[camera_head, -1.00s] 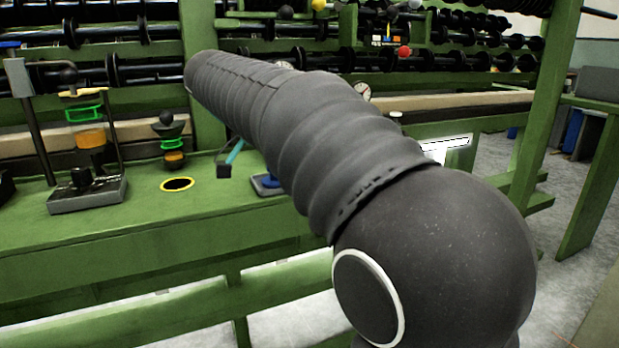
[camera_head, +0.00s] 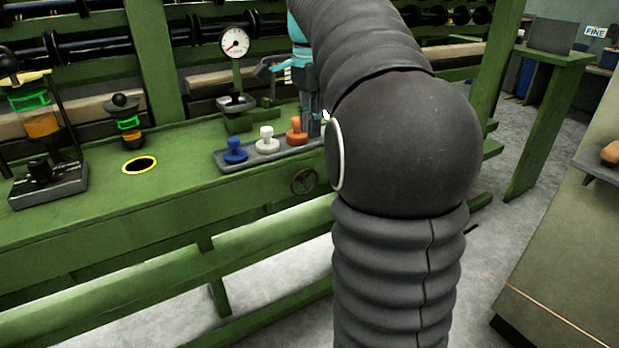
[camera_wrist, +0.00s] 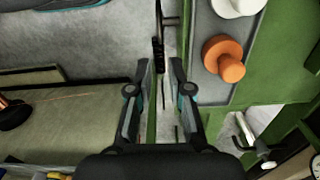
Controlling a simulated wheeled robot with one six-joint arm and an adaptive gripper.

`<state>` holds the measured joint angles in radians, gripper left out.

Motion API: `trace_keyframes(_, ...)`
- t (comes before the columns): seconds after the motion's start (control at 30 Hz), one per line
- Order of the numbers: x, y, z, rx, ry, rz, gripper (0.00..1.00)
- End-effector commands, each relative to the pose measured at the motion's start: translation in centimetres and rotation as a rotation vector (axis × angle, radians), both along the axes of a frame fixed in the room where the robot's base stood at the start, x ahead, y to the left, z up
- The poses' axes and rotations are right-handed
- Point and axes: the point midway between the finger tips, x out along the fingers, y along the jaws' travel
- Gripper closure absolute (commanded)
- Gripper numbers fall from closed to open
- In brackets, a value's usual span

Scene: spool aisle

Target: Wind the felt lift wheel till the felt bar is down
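A small dark handwheel (camera_head: 304,181), which looks like the felt lift wheel, is on the front face of the green bench (camera_head: 120,219), below a tray of knobs. In the wrist view a dark ribbed edge (camera_wrist: 158,55), perhaps this wheel seen edge-on, lies between or just beyond my fingertips. My gripper (camera_wrist: 160,68) points down beside the bench's front edge, its fingers apart; no contact can be made out. In the head view my arm hides most of the gripper. A long beige bar (camera_head: 191,88) behind the bench top may be the felt bar; its height is unclear.
A grey tray (camera_head: 226,165) holds blue, white and orange knobs near the front edge. A dial gauge (camera_head: 235,43) stands behind it. A yellow-rimmed hole (camera_head: 139,165) is further left. Bench rails run below; open floor is in front.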

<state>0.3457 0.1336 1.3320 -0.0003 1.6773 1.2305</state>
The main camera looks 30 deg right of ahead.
Motion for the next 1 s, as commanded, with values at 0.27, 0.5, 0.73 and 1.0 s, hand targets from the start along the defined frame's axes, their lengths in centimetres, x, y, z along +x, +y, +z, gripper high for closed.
trace_keyframes(0.27,0.0,0.1,-1.8,0.002,0.0,0.041,0.81)
trace_keyframes(0.5,0.0,0.1,-6.1,0.001,0.001,0.04,0.81)
trace_keyframes(0.73,0.0,0.1,-10.3,0.001,0.001,0.04,0.81)
trace_keyframes(1.0,0.0,0.1,-13.3,0.0,0.0,0.04,0.81)
